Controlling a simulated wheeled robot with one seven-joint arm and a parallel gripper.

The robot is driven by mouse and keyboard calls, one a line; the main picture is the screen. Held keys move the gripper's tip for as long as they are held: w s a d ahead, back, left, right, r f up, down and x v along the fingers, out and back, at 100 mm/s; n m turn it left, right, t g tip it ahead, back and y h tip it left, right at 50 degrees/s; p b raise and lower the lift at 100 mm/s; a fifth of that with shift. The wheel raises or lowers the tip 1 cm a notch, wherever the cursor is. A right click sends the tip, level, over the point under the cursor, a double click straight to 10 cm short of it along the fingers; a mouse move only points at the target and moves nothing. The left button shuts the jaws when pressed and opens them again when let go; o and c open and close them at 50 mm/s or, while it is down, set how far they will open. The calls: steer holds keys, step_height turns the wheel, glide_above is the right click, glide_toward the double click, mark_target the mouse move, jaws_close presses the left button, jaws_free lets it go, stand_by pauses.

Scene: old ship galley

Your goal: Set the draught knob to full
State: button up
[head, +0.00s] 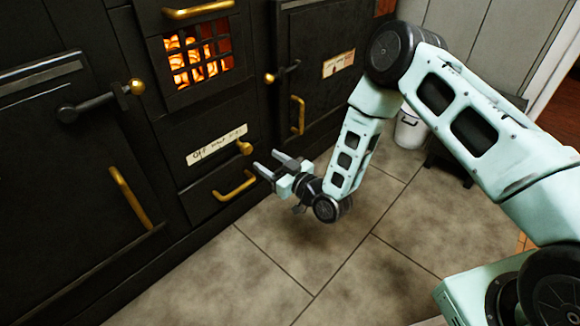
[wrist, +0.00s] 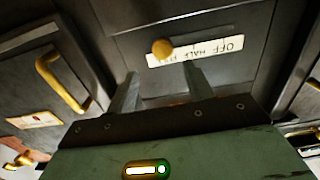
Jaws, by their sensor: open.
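The draught knob (head: 244,148) is a small brass ball on the black stove front, by the right end of a cream label (head: 215,145) in the head view. In the wrist view the label (wrist: 222,47) appears upside down and reads OFF, HALF and then an F. The knob (wrist: 162,47) covers part of its left end there, on the side away from OFF. My gripper (head: 267,162) is open and empty, its fingers pointing at the stove. In the wrist view the knob shows just beyond and between the fingertips (wrist: 159,70), with no contact visible.
A brass drawer handle (head: 235,187) sits below the label, close to my gripper. A barred grate (head: 197,57) with glowing fire is above. Stove doors with brass handles flank it. The tiled floor (head: 300,255) in front is clear; a white bucket (head: 410,130) stands behind my arm.

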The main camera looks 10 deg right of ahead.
steer(key=p+v, duration=0.2)
steer(key=v, duration=0.5)
steer(key=shift+s+d, duration=0.2)
steer(key=s+a+r+n+g+h+p, duration=0.1)
steer(key=a+r+g+p, duration=0.2)
steer(key=r, duration=0.4)
steer(key=s+a+r+n+g+h+p, duration=0.1)
steer(key=s+a+r+g+h+p, duration=0.1)
steer(key=a+r+g, duration=0.4)
steer(key=s+d+r+g+h+p, duration=0.15)
steer(key=s+d+r, duration=0.25)
steer(key=s+r, duration=0.4)
steer(key=s+d+r+m+g+h+p, duration=0.1)
steer(key=s+d+r+g+h, duration=0.3)
steer(key=s, duration=0.6)
steer(key=s+d+r+g+h+p, duration=0.1)
steer(key=s+d+r+p, duration=0.15)
steer(key=s+r, duration=0.55)
step_height(320, 180, up, 37)
steer(key=p, duration=3.7)
steer(key=shift+a+t, duration=0.1)
steer(key=shift+t, duration=0.15)
